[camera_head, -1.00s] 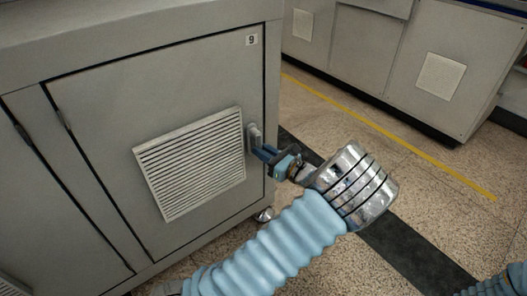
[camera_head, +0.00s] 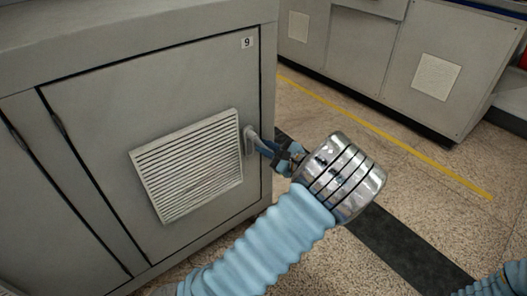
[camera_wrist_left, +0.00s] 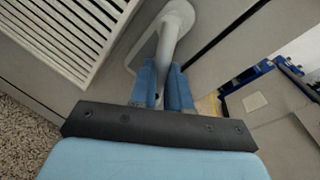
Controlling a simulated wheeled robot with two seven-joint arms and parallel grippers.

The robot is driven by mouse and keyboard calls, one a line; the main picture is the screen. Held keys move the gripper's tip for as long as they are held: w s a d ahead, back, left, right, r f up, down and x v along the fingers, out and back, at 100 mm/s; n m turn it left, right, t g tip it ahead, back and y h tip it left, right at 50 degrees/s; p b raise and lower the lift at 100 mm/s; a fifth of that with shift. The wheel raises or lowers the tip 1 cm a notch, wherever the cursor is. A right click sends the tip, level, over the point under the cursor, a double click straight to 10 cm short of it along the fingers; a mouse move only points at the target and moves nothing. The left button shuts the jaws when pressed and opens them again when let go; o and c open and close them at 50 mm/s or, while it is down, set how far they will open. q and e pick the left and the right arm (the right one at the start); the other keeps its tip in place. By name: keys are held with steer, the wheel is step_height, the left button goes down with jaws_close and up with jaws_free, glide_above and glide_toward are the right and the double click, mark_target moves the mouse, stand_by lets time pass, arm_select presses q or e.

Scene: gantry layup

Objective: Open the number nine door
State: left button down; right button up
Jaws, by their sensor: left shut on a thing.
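The number nine door (camera_head: 110,105) is a grey cabinet door with a small "9" label (camera_head: 247,43) at its upper right corner. It looks closed in its frame. Its grey handle (camera_head: 250,138) is at the right edge, beside the vent; in the left wrist view the curved handle (camera_wrist_left: 176,28) runs down between the fingers. My left gripper (camera_head: 262,146) is shut on the handle, its blue fingers on either side of it. The left gripper also shows in the wrist view (camera_wrist_left: 163,88). My right gripper is not in view; only a bit of blue sleeve shows at the lower right corner.
A white louvred vent (camera_head: 188,165) is set in the door. More grey cabinets (camera_head: 385,60) stand at the back right. Speckled floor with a yellow line (camera_head: 390,139) and a dark strip (camera_head: 400,250) lies open between.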

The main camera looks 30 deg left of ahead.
mark_target(259, 129)
arm_select(q)
steer(key=r+n+b, duration=0.1)
steer(key=n, duration=0.1)
steer(key=w+r+n+t+h+b, duration=0.1)
steer(key=n+b, duration=0.1)
steer(key=n, duration=0.1)
steer(key=w+n+b, duration=0.1)
steer(key=n+b, duration=0.1)
steer(key=n, duration=0.1)
steer(key=shift+d+r+t+h, duration=0.3)
steer(key=shift+d+r, duration=0.1)
steer(key=shift+r+n+t+b, duration=0.3)
steer(key=shift+r+n+b, duration=0.25)
steer(key=shift+b, duration=0.35)
steer(key=s+d+m+t+h, duration=0.2)
steer(key=s+d+m+t, duration=0.1)
steer(key=s+d, duration=1.1)
steer(key=shift+d+t+h, duration=0.4)
steer(key=shift+d+t, duration=0.1)
steer(key=shift+t, duration=0.2)
